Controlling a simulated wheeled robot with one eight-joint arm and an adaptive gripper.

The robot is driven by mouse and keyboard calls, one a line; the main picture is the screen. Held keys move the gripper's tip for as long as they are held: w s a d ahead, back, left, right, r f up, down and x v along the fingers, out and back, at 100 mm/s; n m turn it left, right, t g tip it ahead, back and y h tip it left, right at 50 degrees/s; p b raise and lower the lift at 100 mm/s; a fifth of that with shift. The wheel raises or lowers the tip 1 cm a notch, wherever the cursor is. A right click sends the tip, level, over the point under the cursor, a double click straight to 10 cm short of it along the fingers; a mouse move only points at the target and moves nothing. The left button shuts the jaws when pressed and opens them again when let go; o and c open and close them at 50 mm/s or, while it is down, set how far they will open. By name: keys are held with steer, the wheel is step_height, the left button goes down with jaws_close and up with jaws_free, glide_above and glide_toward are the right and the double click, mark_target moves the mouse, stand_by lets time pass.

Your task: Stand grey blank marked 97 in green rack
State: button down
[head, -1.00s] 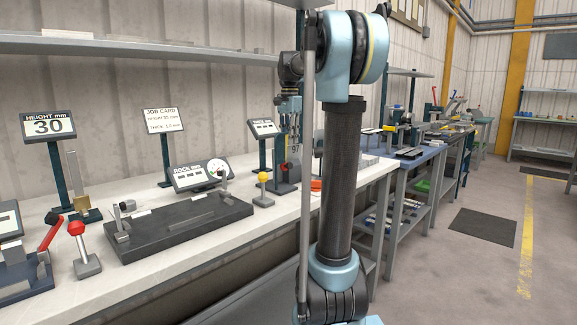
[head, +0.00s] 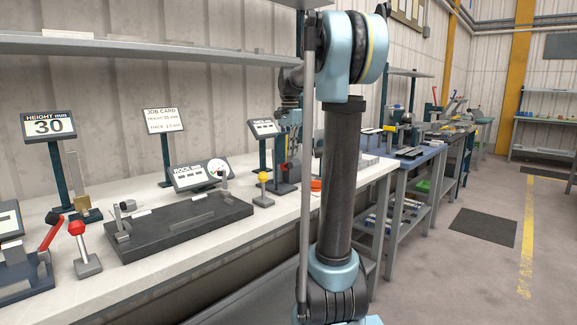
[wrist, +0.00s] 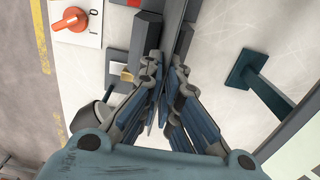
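My gripper (head: 290,120) is above the white bench, partly behind my own arm in the head view. In the wrist view, the fingers of my gripper (wrist: 164,75) are closed around a thin grey blank (wrist: 164,92) seen nearly edge-on. The blank runs down between the fingertips beside a dark upright block (wrist: 145,45). The number 97 is not legible now. Whether the blank touches the block cannot be told. I cannot identify a green rack with certainty in either view.
A small post with a red knob (head: 284,171) stands under the gripper, with a yellow-knobbed lever (head: 263,178) to its left. A dark sign stand (head: 263,150) is close by; its foot (wrist: 243,68) shows in the wrist view. A red rotary switch (wrist: 70,19) is also near.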

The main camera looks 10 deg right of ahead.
steer(key=shift+w+a+r, duration=0.1)
steer(key=shift+w+r, duration=0.05)
stand_by(0.4)
step_height(320, 180, up, 11)
stand_by(2.0)
